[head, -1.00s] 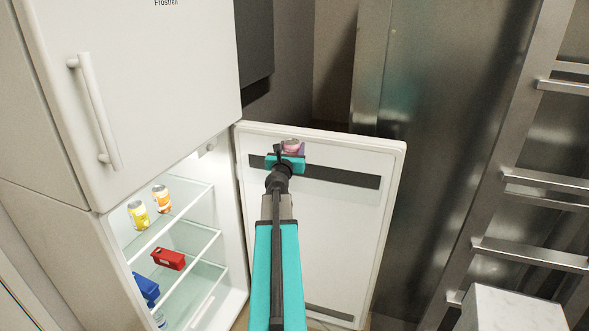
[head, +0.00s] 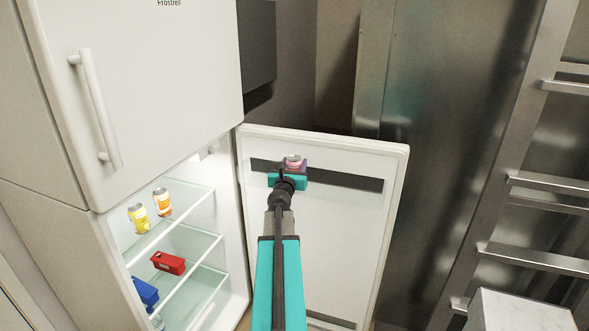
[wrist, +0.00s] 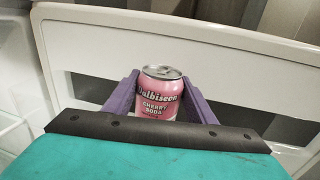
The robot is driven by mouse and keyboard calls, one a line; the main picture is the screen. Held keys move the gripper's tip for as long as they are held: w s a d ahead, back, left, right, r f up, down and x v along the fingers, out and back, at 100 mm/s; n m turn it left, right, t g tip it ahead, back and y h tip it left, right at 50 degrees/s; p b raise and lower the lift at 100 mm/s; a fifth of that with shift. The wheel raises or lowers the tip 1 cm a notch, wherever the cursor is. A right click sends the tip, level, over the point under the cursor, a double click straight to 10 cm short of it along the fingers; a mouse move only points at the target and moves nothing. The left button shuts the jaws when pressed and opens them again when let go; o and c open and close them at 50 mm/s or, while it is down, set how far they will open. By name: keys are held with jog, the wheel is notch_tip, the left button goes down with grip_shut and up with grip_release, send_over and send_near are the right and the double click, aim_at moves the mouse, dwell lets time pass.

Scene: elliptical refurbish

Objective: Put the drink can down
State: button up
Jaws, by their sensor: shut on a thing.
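A pink cherry soda can (wrist: 158,95) stands upright between the two purple fingers of my gripper (wrist: 160,103) in the wrist view. In the head view the can's top (head: 293,160) shows just beyond my gripper (head: 292,168), in front of the inner side of the open fridge door (head: 325,220). My gripper is shut on the can. The can's lower part is hidden by the gripper body in both views, so I cannot tell what is under it.
The open fridge is at left. Its top shelf (head: 185,208) bears a yellow can (head: 138,218) and an orange can (head: 162,202). Below are a red container (head: 168,263) and a blue container (head: 144,291). A metal rack (head: 545,182) stands at right.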

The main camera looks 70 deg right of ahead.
jog(key=shift+f, duration=0.3)
jog(key=shift+f, duration=0.15)
jog(key=o, duration=1.3)
jog(key=shift+r, duration=0.2)
